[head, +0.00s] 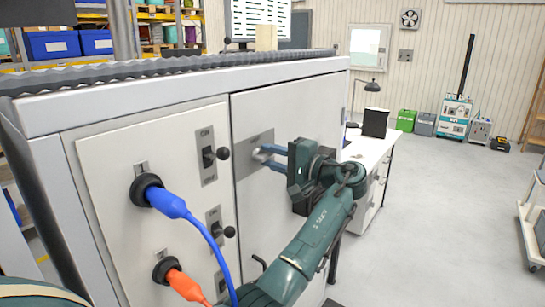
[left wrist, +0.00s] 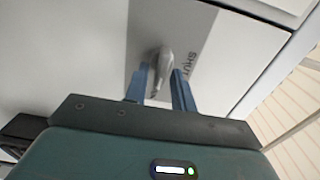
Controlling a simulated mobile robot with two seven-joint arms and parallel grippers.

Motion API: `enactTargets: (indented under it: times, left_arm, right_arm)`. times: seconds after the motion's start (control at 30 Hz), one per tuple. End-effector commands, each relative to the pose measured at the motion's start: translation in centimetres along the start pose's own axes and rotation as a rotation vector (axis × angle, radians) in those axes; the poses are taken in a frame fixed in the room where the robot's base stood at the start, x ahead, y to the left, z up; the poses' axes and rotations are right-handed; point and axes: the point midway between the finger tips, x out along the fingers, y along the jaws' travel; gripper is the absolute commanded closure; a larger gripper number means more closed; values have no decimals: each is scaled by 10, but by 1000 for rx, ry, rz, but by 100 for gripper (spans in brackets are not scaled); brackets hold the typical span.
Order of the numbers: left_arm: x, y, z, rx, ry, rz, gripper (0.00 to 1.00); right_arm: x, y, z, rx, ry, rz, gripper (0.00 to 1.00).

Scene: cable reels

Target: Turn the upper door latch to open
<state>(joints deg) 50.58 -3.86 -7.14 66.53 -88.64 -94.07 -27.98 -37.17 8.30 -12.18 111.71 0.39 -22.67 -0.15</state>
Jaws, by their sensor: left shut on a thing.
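The upper door latch (left wrist: 161,66) is a grey metal handle on a grey plate (left wrist: 207,45) marked SHUT, on the white cabinet door (head: 290,108). My left gripper (head: 260,154) reaches the plate from the right, its blue fingers on either side of the latch. In the left wrist view the gripper (left wrist: 162,78) is shut on the latch, which stands between the fingertips. In the head view the fingers mostly hide the latch. My right gripper is not in view.
Left of the door, a panel carries black switches (head: 209,156), a blue plug with cable (head: 168,203) and an orange plug (head: 183,284). A white desk (head: 372,150) stands behind my arm.

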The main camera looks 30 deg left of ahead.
Motion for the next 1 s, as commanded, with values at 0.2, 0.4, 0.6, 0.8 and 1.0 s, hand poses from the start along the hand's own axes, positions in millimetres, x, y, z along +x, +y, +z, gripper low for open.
enactTargets:
  times: [0.2, 0.4, 0.6, 0.8, 1.0]
  left_arm:
    - [0, 0, 0, 3, 0, 0, 97]
    - [0, 0, 0, 3, 0, 0, 69]
    - [0, 0, 0, 2, 0, 0, 67]
    - [-12, 2, -1, 1, 3, 1, 67]
    - [-53, 4, -1, 1, 5, 1, 67]
  right_arm:
    - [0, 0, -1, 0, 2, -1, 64]
    - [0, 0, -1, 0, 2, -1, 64]
    - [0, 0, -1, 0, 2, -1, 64]
    - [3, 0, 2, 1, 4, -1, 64]
    - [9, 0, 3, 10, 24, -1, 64]
